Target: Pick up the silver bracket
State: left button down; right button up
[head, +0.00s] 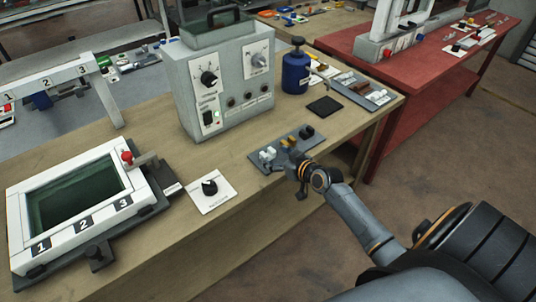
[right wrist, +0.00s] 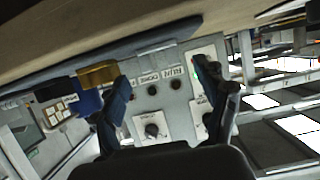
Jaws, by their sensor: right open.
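The silver bracket appears to be among the small pale pieces (head: 267,154) at the left end of a grey tray (head: 254,159) near the table's front edge. A pale piece (right wrist: 157,48) also shows at the tray edge in the right wrist view, which looks upside down. Gold pieces (head: 290,142) sit mid-tray and black pieces (head: 307,131) at its right end. My right gripper (head: 296,162) is at the tray's front edge, partly hiding it. In the right wrist view the gripper (right wrist: 160,72) has its fingers apart with nothing held. My left gripper is not visible.
A grey control box (head: 222,90) stands behind the tray, with a blue bottle (head: 295,74) to its right. A knob plate (head: 212,195) and a white numbered frame (head: 90,215) lie to the left. Bare wood (head: 225,160) separates them from the tray.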

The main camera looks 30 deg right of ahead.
aim_at(269, 157)
jog(key=x, duration=0.4)
jog(key=shift+w+a+f, duration=0.1)
jog(key=shift+w, duration=0.05)
jog(key=shift+c, duration=0.2)
jog(key=c, duration=1.2)
